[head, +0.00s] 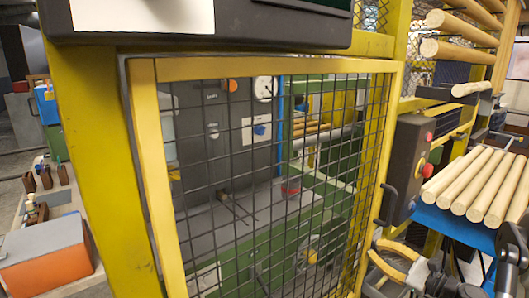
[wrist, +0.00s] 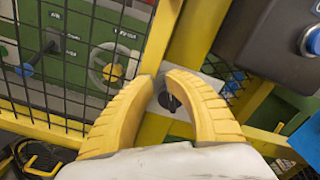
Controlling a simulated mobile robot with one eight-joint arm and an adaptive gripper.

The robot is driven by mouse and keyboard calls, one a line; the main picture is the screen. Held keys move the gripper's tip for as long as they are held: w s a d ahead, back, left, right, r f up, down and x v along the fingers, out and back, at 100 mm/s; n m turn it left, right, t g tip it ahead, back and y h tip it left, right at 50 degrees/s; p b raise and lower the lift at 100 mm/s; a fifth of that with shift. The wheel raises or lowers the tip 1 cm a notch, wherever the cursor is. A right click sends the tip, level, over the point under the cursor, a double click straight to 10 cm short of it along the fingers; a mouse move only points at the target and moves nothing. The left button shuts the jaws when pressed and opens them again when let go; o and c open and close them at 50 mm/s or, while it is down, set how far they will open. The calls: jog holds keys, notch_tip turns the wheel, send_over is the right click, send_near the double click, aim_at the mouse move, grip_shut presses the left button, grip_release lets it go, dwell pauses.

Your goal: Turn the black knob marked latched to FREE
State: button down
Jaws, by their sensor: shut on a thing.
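The black knob (wrist: 171,101) sits on a pale plate (wrist: 184,112) by the yellow frame in the wrist view, partly hidden by my fingers. My gripper (wrist: 166,76) has its two yellow ribbed fingers around the knob, and it is shut on it. In the head view my gripper (head: 384,256) is at the lower right, beside the yellow guard post. I cannot make out the knob or its marking there, nor read which mark it points to.
A mesh door in a yellow frame (head: 142,130) stands in front of the machine. A dark control box (head: 404,160) with a red button and a door handle (head: 385,205) are close above my gripper. Wooden rods (head: 484,185) lie on a blue rack at right.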

jog(key=shift+d+f, duration=0.1)
jog(key=shift+f, duration=0.2)
jog(key=v, duration=0.5)
jog(key=shift+s+d+r, duration=0.15)
jog(key=shift+s+d, duration=0.05)
jog(key=shift+s, duration=0.15)
